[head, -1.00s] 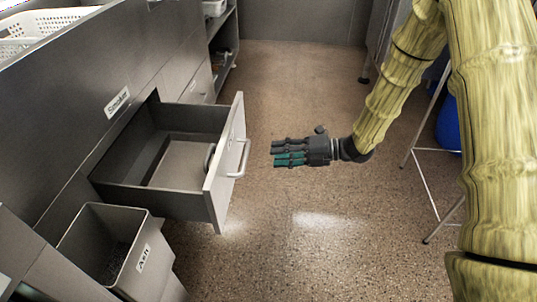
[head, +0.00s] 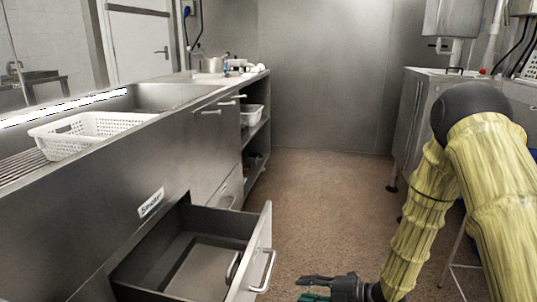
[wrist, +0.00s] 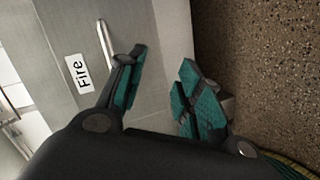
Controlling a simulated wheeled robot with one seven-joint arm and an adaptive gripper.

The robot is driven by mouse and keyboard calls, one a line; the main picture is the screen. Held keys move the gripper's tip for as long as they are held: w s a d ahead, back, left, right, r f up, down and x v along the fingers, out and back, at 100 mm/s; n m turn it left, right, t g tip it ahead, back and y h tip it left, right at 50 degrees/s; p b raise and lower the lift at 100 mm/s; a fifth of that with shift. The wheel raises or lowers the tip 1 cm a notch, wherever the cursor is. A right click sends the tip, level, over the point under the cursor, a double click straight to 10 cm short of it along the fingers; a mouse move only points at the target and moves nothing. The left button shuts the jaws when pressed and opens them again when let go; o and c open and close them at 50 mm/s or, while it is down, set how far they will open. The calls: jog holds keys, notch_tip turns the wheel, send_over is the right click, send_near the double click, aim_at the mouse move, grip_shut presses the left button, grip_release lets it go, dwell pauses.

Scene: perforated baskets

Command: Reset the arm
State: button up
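My gripper (head: 316,288) is at the bottom edge of the head view, to the right of the open drawer (head: 262,240) and apart from its handle. In the wrist view my gripper (wrist: 158,88) has its two teal-padded fingers spread apart, with nothing between them. My yellow-sleeved arm comes down from the right side of the head view. A steel front with a "Fire" label (wrist: 78,74) and a bar handle (wrist: 104,42) lies beyond the fingers in the wrist view.
The drawer sticks out from the steel counter under the "Smoker" label (head: 151,203). A white perforated basket (head: 88,133) is on the counter, another (head: 252,115) on the end shelf. A steel unit (head: 408,125) stands at right. The floor (head: 325,200) between is clear.

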jog(key=s+d+f+m+h, duration=0.2)
jog(key=s+f+m+h, duration=0.2)
jog(key=s+f+m, duration=0.35)
jog(key=s+d+f+m+h, duration=0.25)
jog(key=s+f+m, duration=0.25)
jog(key=f+m, duration=0.4)
jog(key=s+d+f+m+g+h, duration=0.2)
jog(key=s+m, duration=0.2)
jog(key=s, duration=0.4)
jog(key=s+d+f+m+g+h+p, duration=0.1)
jog(key=s+d+f+m+g+h, duration=0.15)
jog(key=s, duration=0.55)
jog(key=s+d+f+m+g+h, duration=0.2)
jog(key=s+f+m, duration=0.15)
jog(key=s, duration=0.45)
notch_tip(320, 180, up, 38)
jog(key=p, duration=3.7)
jog(key=shift+w+a, duration=0.15)
jog(key=shift+a, duration=0.05)
jog(key=shift+f+t, duration=0.1)
jog(key=shift+t, duration=0.15)
